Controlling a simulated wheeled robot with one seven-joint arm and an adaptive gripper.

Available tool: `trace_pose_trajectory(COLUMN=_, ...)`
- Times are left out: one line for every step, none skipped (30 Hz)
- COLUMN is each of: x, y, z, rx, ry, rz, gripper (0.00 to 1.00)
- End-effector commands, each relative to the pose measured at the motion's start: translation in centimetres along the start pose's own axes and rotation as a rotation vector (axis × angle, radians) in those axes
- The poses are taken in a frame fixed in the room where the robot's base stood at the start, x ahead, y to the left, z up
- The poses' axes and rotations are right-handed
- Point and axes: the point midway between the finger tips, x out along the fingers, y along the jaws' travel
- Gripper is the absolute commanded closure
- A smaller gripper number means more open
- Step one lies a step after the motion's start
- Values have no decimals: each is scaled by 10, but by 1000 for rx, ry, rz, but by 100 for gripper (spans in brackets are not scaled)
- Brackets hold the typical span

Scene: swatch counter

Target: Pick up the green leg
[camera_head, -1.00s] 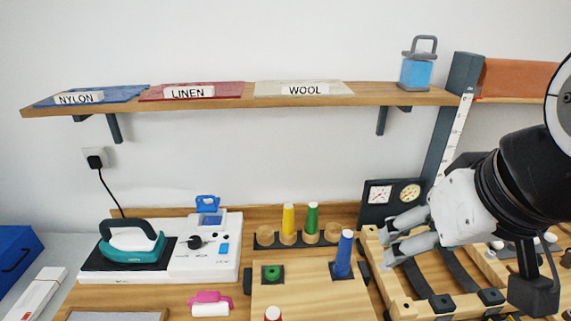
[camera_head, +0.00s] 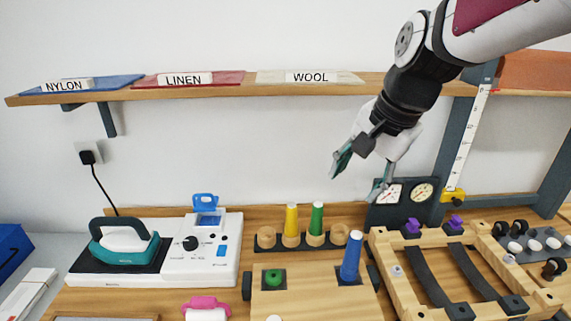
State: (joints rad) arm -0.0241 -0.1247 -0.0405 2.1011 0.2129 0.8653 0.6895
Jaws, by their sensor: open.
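The green leg (camera_head: 317,218) stands upright in a round holder of the dark rack at the back of the counter, right beside the yellow leg (camera_head: 291,220). A blue leg (camera_head: 350,257) stands on a dark square on the wooden board in front of it. My gripper (camera_head: 358,180) is open and empty, above and to the right of the green leg, in front of the wall. Its fingers point down and are apart from every leg.
A gauge panel (camera_head: 400,201) stands under my gripper. A wooden frame (camera_head: 398,283) with dark straps fills the right. An iron (camera_head: 124,246) and a white control unit (camera_head: 208,251) are at left. A wooden shelf (camera_head: 205,93) runs above the rack.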

Motion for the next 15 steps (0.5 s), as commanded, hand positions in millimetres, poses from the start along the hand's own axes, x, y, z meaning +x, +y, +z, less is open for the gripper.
trace_pose_trajectory(x=26, y=-13, z=-14, rx=78, ry=-23, rz=10, gripper=46)
trace_pose_trajectory(x=37, y=-19, z=-20, rx=127, ry=-34, rz=13, gripper=46)
trace_pose_trajectory(x=53, y=-28, z=-28, rx=192, ry=-47, rz=19, gripper=46)
trace_pose_trajectory(x=65, y=-34, z=-35, rx=242, ry=-58, rz=23, gripper=46)
trace_pose_trajectory(x=78, y=-40, z=-41, rx=290, ry=-67, rz=28, gripper=46)
trace_pose_trajectory(x=95, y=-48, z=-49, rx=355, ry=-79, rz=35, gripper=46)
trace_pose_trajectory(x=108, y=-53, z=-54, rx=404, ry=-88, rz=41, gripper=46)
trace_pose_trajectory(x=122, y=-58, z=-60, rx=452, ry=-96, rz=48, gripper=46)
trace_pose_trajectory(x=141, y=-64, z=-67, rx=518, ry=-107, rz=57, gripper=46)
trace_pose_trajectory(x=155, y=-69, z=-72, rx=565, ry=-114, rz=64, gripper=46)
trace_pose_trajectory(x=169, y=-72, z=-76, rx=611, ry=-121, rz=72, gripper=46)
trace_pose_trajectory(x=186, y=-77, z=-82, rx=670, ry=-129, rz=82, gripper=46)
trace_pose_trajectory(x=198, y=-80, z=-86, rx=710, ry=-133, rz=89, gripper=46)
trace_pose_trajectory(x=210, y=-82, z=-89, rx=748, ry=-137, rz=98, gripper=46)
trace_pose_trajectory(x=225, y=-83, z=-90, rx=787, ry=-128, rz=135, gripper=46)
